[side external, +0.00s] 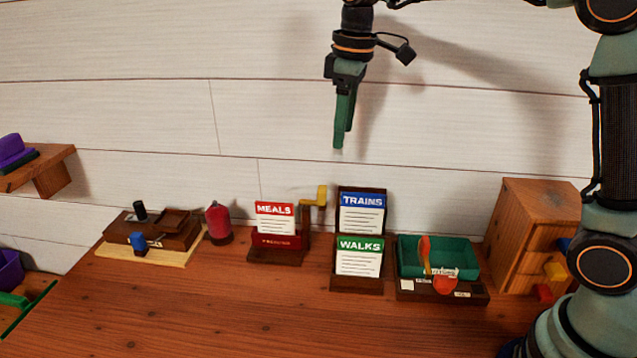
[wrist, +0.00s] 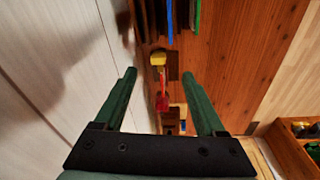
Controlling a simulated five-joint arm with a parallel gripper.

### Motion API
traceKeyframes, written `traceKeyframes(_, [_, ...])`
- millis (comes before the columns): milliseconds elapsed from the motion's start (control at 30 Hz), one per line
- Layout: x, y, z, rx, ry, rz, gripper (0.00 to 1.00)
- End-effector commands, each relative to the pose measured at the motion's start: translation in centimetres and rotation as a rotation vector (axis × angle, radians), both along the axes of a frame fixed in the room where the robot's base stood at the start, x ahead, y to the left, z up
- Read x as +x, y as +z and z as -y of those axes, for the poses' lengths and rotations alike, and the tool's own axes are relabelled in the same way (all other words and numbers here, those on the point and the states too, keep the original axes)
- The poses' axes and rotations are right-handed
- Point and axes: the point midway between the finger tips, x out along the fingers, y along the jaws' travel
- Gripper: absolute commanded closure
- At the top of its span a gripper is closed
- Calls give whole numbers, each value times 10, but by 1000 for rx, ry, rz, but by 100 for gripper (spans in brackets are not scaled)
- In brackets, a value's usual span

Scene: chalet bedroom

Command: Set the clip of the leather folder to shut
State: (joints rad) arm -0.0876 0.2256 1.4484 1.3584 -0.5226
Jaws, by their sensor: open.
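No piece is plainly readable as the leather folder, and I cannot tell which part is its clip. A dark brown flat case (side external: 166,228) with a black knob (side external: 140,210) and a blue knob (side external: 138,242) lies on a pale board at the left. A red-and-brown holder (side external: 277,241) carries a MEALS card (side external: 275,217), with a yellow lever (side external: 320,196) raised at its right. The yellow lever also shows in the wrist view (wrist: 158,58). My gripper (side external: 342,143) is open and empty, pointing down high above the desk. Its two green fingers (wrist: 160,77) are spread apart.
A brown rack holds TRAINS (side external: 362,213) and WALKS (side external: 359,256) cards. A green tray (side external: 460,253) with an orange-red lever (side external: 425,252) stands right of it. A wooden cabinet (side external: 528,225) stands far right, a red bottle (side external: 219,223) left. The front desk (side external: 220,310) is clear.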

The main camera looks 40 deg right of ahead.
Motion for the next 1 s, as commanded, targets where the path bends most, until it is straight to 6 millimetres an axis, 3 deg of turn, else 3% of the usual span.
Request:
traceKeyframes(200, [32, -20, -13, -16, 133, -84, 28])
traceKeyframes(567, [40, -43, -16, -19, 178, -112, 28])
traceKeyframes(1000, [40, -123, -16, -19, 175, -112, 28])
